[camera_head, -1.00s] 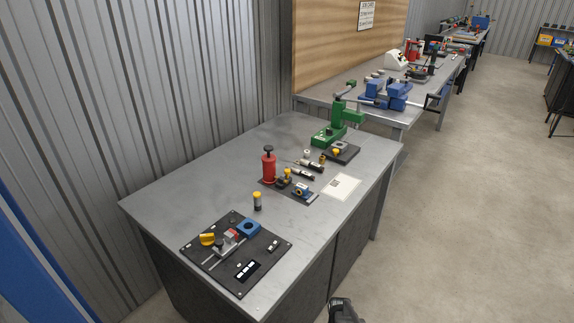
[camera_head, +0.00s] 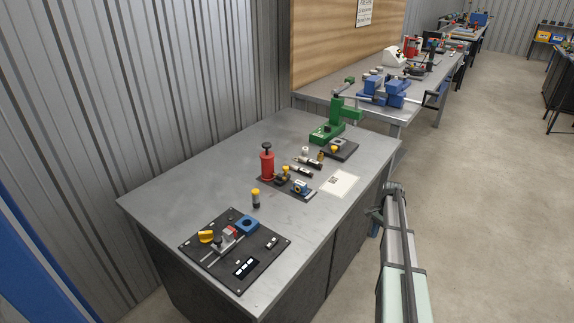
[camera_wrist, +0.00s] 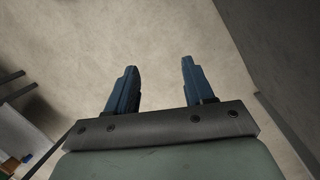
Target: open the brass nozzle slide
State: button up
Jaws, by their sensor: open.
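In the head view a black plate (camera_head: 262,262) lies at the near end of the grey bench. It carries a yellow knob (camera_head: 206,236), a slider with a grey and red block (camera_head: 226,240) on two rails, and a blue ring (camera_head: 246,224). Farther back, a small dark mat holds a brass-yellow fitting (camera_head: 283,174) beside a red pump (camera_head: 267,163). I cannot tell which of these parts is the brass nozzle slide. In the wrist view my gripper (camera_wrist: 159,65) is open and empty, its two blue fingers apart over bare floor, away from the bench parts.
The grey bench (camera_head: 180,190) has clear top at left. A green press (camera_head: 335,120) stands at the back, with a white printed sheet (camera_head: 340,184) near the right edge. Open floor (camera_head: 480,220) lies right.

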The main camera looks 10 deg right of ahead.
jog(key=w+d+r+m, duration=0.1)
jog(key=w+d+r, duration=0.35)
jog(key=r, duration=0.25)
jog(key=w+d+r+m, duration=0.2)
jog(key=w+d+r, duration=0.1)
jog(key=w+r, duration=0.3)
jog(key=shift+t, duration=0.6)
jog(key=w+a+r, duration=0.2)
jog(key=r, duration=0.2)
jog(key=w+a+r, duration=0.2)
jog(key=r, duration=0.2)
jog(key=w+a+r, duration=0.2)
jog(key=r, duration=0.3)
jog(key=shift+w+r, duration=0.1)
jog(key=shift+w, duration=0.3)
jog(key=w+a+r+n, duration=0.1)
jog(key=w+a+r, duration=0.25)
jog(key=a, duration=0.65)
jog(key=n+y, duration=0.3)
send_near(286, 167)
jog(key=shift+h, duration=0.3)
jog(key=x, duration=0.8)
jog(key=shift+a+f, duration=0.2)
jog(key=shift+a, duration=0.2)
jog(key=shift+c, duration=0.4)
grip_shut()
